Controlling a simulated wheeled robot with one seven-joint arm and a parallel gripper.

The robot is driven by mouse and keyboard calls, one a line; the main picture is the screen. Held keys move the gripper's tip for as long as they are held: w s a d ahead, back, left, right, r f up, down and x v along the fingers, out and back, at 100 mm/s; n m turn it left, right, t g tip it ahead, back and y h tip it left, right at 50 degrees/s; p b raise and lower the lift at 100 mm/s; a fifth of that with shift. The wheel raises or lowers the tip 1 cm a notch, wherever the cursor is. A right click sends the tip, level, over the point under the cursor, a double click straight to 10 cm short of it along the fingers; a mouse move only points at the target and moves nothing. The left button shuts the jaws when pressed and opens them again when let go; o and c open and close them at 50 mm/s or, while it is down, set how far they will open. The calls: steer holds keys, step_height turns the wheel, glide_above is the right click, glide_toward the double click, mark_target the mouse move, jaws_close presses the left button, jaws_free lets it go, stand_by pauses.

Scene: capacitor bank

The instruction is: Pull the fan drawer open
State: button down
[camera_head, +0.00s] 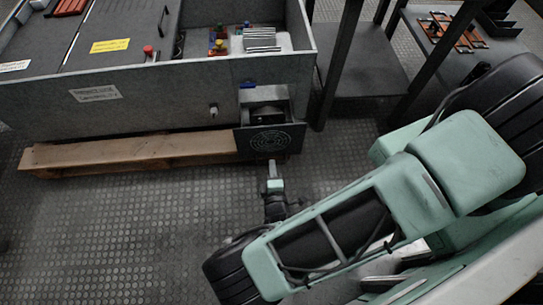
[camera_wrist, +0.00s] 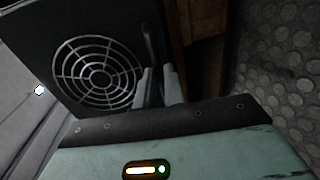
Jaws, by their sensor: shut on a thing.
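The fan drawer (camera_head: 270,140) has a dark square front with a round fan grille and sits low at the right end of the grey cabinet. Its front stands out from the cabinet wall, with part of the drawer body showing behind it. The front and grille also fill the upper left of the wrist view (camera_wrist: 98,74). My gripper (camera_head: 272,168) is at the drawer front's lower edge. In the wrist view its two pale fingers (camera_wrist: 158,78) are shut on the dark upright handle (camera_wrist: 151,45) beside the grille. The fingers hide part of the handle.
The grey cabinet (camera_head: 180,100) rests on a wooden pallet (camera_head: 130,152), which runs close to the drawer. A dark table frame (camera_head: 340,65) stands to the right of the drawer. The studded floor (camera_head: 130,220) in front is clear apart from my arm.

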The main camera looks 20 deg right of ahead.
steer(key=shift+f+v, duration=0.15)
steer(key=shift+v, duration=0.6)
steer(key=shift+f+v, duration=0.15)
steer(key=shift+v, duration=0.55)
steer(key=shift+a, duration=0.1)
steer(key=c, duration=1.5)
jaws_free()
